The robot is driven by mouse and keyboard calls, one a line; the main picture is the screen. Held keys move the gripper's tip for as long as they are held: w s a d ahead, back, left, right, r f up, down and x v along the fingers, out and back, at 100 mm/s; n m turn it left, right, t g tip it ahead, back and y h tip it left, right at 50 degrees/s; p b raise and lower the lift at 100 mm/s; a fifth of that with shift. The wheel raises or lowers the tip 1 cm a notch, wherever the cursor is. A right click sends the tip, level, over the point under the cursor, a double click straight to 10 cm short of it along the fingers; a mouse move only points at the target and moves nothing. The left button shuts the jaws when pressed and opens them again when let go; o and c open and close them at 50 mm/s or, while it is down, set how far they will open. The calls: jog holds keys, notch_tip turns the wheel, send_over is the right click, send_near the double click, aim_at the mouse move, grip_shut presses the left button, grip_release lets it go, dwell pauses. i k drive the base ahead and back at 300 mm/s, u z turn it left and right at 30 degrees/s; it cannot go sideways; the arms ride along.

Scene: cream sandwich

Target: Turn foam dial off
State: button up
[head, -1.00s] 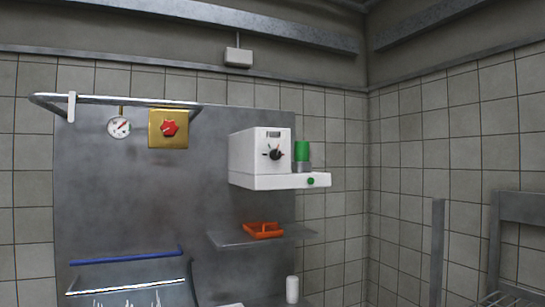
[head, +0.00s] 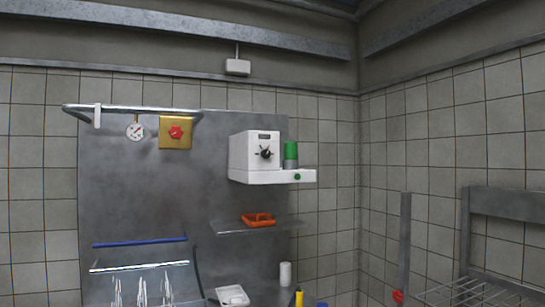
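A white box-shaped machine (head: 240,153) is mounted on the grey metal panel. Its front face carries a black dial (head: 266,153) with marks around it. A green button (head: 297,177) sits on its lower ledge, and a green-topped cylinder (head: 291,150) stands on that ledge. A red knob (head: 176,132) is on a brass-coloured plate (head: 166,144) to the left. No label tells which of these is the foam dial. My gripper is not in view.
A shelf (head: 228,228) below the machine holds an orange tray (head: 258,219). A rail (head: 140,108) with a gauge (head: 136,131) is at upper left. A blue bar (head: 140,242) and hanging whisks (head: 142,290) are lower left. A wire rack (head: 465,291) stands at right.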

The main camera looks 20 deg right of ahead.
aim_at(266, 153)
jog(key=z, duration=0.45)
jog(key=i, duration=1.15)
jog(key=u, duration=0.35)
